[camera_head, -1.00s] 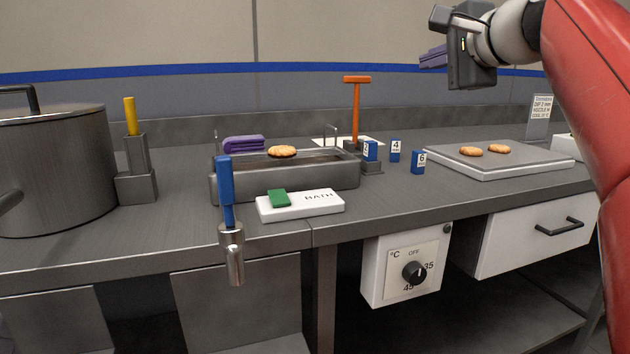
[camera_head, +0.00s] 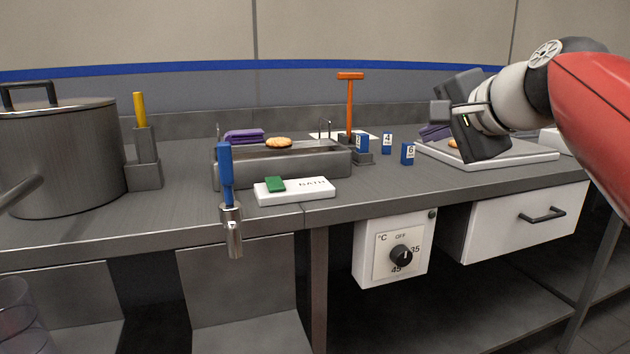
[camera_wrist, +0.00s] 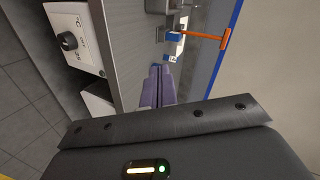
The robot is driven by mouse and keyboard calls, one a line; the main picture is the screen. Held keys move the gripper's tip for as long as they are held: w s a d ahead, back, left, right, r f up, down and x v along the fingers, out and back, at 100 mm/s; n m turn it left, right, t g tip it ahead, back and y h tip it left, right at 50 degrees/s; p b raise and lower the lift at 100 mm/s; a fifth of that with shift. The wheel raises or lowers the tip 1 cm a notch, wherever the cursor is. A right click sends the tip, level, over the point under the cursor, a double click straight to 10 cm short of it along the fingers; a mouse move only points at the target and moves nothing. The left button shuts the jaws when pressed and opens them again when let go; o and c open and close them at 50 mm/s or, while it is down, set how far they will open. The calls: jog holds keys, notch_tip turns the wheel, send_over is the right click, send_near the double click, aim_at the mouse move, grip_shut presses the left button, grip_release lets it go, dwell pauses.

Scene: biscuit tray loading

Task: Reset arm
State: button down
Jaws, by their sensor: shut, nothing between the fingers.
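My gripper (camera_head: 432,133) has a dark body and purple fingers. It is at the right of the head view, in front of the pale tray (camera_head: 540,157), with its fingers pointing left. The fingers are together and empty. They also show in the wrist view (camera_wrist: 160,72), close together over the counter. My arm comes in from the right edge. A biscuit (camera_head: 453,143) on the tray is partly hidden behind my gripper. Another biscuit (camera_head: 279,142) sits at the metal bath (camera_head: 325,165), beside a purple item (camera_head: 244,136).
An orange T-handled tool (camera_head: 350,105) stands behind blue numbered blocks (camera_head: 407,154). A white plate (camera_head: 295,193) with a green piece lies before the bath. A large pot (camera_head: 65,155) stands left. The dial box (camera_head: 392,250) and drawer (camera_head: 525,220) are below the counter.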

jog(key=s+a+f+n+g+h, duration=0.1)
jog(key=s+f+n+g, duration=0.1)
jog(key=s+f, duration=0.5)
jog(key=s+a+f+n+g+h, duration=0.1)
jog(key=s+f+n, duration=0.4)
jog(key=f, duration=0.9)
jog(key=s+f+n+g+h, duration=0.2)
jog(key=s+f+n+g, duration=0.1)
jog(key=s+f, duration=0.6)
notch_tip(320, 180, down, 3)
jog(key=shift+s+a+r+n+g, duration=0.2)
jog(key=shift+a+n+g, duration=0.2)
jog(key=shift+n, duration=0.2)
